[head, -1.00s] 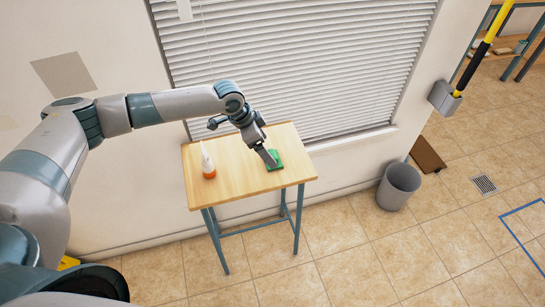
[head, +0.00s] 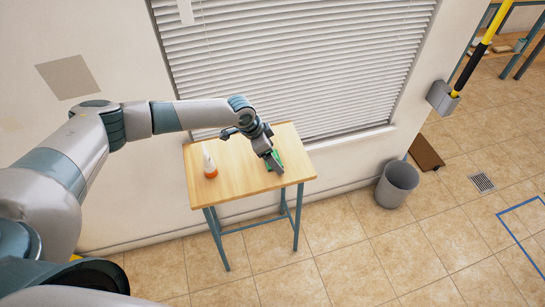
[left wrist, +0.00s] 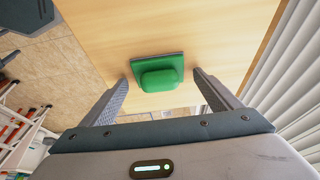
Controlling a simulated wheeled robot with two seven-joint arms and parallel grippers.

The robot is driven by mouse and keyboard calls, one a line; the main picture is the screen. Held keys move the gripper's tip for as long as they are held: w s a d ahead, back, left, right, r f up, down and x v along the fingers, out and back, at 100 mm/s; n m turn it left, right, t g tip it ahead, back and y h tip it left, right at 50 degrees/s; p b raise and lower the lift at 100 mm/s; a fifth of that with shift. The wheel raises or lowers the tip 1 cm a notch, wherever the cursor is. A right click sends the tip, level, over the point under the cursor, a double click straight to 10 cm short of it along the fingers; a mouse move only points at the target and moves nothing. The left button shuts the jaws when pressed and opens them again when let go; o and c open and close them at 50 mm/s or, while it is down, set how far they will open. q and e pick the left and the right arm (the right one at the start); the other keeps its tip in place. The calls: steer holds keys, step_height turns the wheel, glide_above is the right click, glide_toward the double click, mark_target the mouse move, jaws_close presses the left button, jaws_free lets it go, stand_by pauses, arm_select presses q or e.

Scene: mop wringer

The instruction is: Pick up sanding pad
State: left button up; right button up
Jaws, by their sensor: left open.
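The green sanding pad (left wrist: 160,78) lies on the wooden table and shows whole in the left wrist view, with a flat base and a raised rounded grip. In the head view the sanding pad (head: 278,158) is partly hidden by my left gripper (head: 276,167). My left gripper (left wrist: 160,88) is open, with one finger on each side of the pad. The fingers look apart from the pad, and nothing is held. My right gripper is not in view.
The small wooden table (head: 235,180) stands against the wall under a window blind (head: 300,70). A white and orange spray bottle (head: 210,165) stands on its left part. A grey bin (head: 396,184) is on the floor to the right.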

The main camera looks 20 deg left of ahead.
mark_target(274, 153)
arm_select(q)
steer(key=shift+c, duration=0.6)
steer(key=c, duration=1.1)
steer(key=shift+r+b, duration=0.5)
steer(key=shift+r, duration=0.35)
steer(key=shift+d+r+b, duration=0.25)
steer(key=shift+r+b, duration=0.35)
steer(key=shift+r, duration=0.65)
steer(key=shift+w+d+r+b, duration=0.15)
steer(key=shift+d+r+b, duration=0.45)
steer(key=shift+d+r, duration=0.95)
steer(key=shift+w+d+r+b, duration=0.2)
steer(key=shift+d+r+b, duration=0.45)
steer(key=shift+d, duration=1.55)
steer(key=shift+w+d+r+b, duration=0.15)
steer(key=shift+d+r+b, duration=0.35)
steer(key=shift+d+r, duration=1.1)
steer(key=shift+d+f, duration=0.25)
steer(key=shift+f, duration=0.1)
